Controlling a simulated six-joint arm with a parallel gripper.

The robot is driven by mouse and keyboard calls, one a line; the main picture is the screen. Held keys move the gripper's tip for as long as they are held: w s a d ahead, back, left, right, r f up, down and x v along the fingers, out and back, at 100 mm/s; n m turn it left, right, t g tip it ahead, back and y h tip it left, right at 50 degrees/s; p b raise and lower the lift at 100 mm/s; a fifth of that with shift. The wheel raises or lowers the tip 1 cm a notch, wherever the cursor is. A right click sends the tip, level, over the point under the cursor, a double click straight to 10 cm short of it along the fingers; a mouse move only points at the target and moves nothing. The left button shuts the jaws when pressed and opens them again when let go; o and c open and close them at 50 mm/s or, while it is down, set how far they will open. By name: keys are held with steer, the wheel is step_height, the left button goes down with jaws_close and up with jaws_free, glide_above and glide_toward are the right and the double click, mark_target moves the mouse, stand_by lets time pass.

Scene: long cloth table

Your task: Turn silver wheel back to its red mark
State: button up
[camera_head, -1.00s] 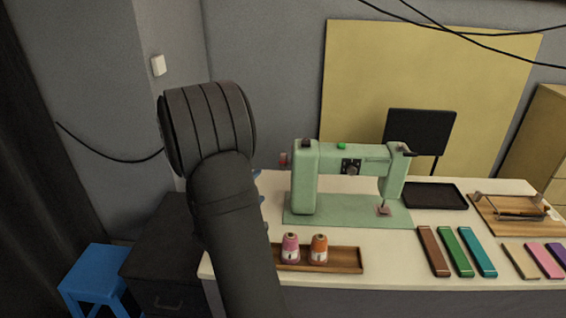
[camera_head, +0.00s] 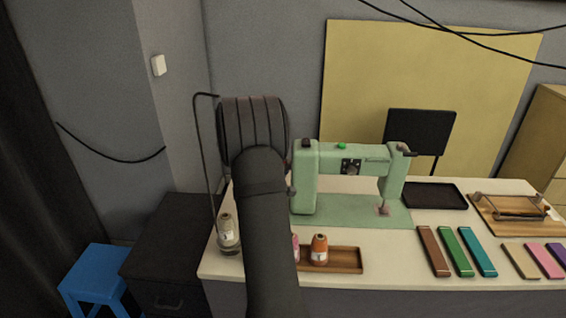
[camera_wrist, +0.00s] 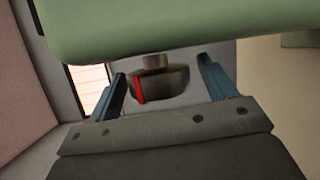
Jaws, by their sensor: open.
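The silver wheel (camera_wrist: 172,82) shows in the wrist view as a dark grey metal knob on a short shaft, below the green body of the sewing machine (camera_wrist: 150,25). A red mark (camera_wrist: 139,89) runs along its rim, left of centre. My gripper (camera_wrist: 161,68) is open, with one blue finger on each side of the wheel and visible gaps between. In the head view my arm hides most of the gripper and the wheel at the left end of the mint-green machine (camera_head: 306,180).
A wooden tray (camera_head: 345,259) with an orange spool (camera_head: 319,249) and a partly hidden pink spool lies in front. A thread stand with a cream cone (camera_head: 228,232) is left of my arm. Coloured bars and a black tray (camera_head: 435,196) lie to the right.

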steer(key=shift+w+d, duration=0.15)
steer(key=shift+w, duration=0.1)
steer(key=c, duration=1)
steer(key=n+g, duration=0.1)
steer(key=g, duration=0.1)
steer(key=g+y, duration=0.1)
steer(key=g, duration=0.2)
steer(key=shift+n, duration=0.4)
steer(key=shift+s+f+n+g+y, duration=0.1)
steer(key=shift+n+g+y, duration=0.2)
steer(key=shift+g, duration=1.1)
steer(key=shift+n+g+y, duration=0.2)
steer(key=shift+n+g, duration=0.2)
steer(key=shift+g, duration=1)
